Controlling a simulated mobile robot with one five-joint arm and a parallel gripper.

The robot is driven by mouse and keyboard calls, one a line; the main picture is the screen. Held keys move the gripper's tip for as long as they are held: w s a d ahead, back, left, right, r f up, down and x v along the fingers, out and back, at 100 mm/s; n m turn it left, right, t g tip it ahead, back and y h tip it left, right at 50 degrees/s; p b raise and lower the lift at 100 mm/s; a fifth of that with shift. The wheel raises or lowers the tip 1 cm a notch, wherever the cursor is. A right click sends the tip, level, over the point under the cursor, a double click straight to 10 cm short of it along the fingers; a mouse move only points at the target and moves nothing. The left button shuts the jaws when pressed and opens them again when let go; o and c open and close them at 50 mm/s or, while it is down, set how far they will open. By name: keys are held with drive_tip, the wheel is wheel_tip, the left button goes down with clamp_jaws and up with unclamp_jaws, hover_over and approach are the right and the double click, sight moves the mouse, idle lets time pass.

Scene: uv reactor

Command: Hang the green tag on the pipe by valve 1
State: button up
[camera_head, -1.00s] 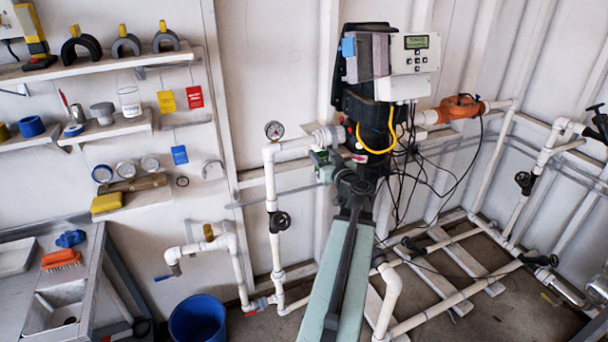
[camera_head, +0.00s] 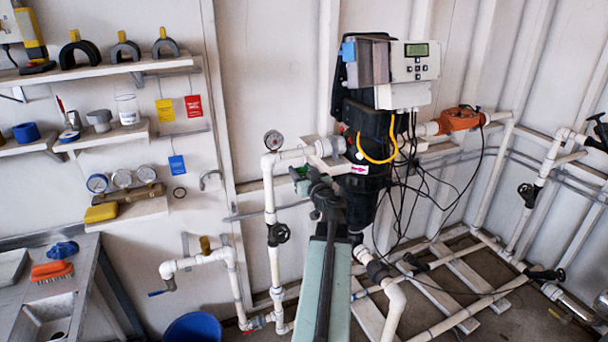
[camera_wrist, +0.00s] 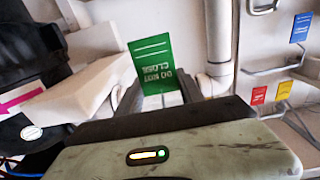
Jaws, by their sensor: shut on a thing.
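The green tag (camera_wrist: 154,62), with upside-down "DO NOT CLOSE" lettering, is between the fingers of my gripper (camera_wrist: 160,96) in the wrist view. My gripper is shut on it. In the head view, my gripper (camera_head: 300,178) is at the white pipework right of the vertical white pipe (camera_head: 270,195); only a little green shows there. That pipe carries a pressure gauge (camera_head: 274,140) and a black valve handle (camera_head: 279,234). A white pipe (camera_wrist: 219,45) stands just right of the tag in the wrist view, apart from it in the picture. No valve number is readable.
The black reactor unit (camera_head: 365,150) with yellow and black cables is close to the right of my gripper. Yellow (camera_head: 165,109), red (camera_head: 193,106) and blue (camera_head: 177,164) tags hang on the left wall. A blue bucket (camera_head: 194,328) stands below the pipes.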

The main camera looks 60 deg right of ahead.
drive_tip(key=w+d+f+b, duration=0.1)
drive_tip(key=w, duration=0.1)
drive_tip(key=w+d+f+b, duration=0.2)
idle(0.6)
drive_tip(key=o, duration=1.4)
drive_tip(key=shift+s+a, duration=0.1)
drive_tip(key=v, duration=0.7)
drive_tip(key=shift+s+a, duration=0.15)
drive_tip(key=shift+s, duration=0.2)
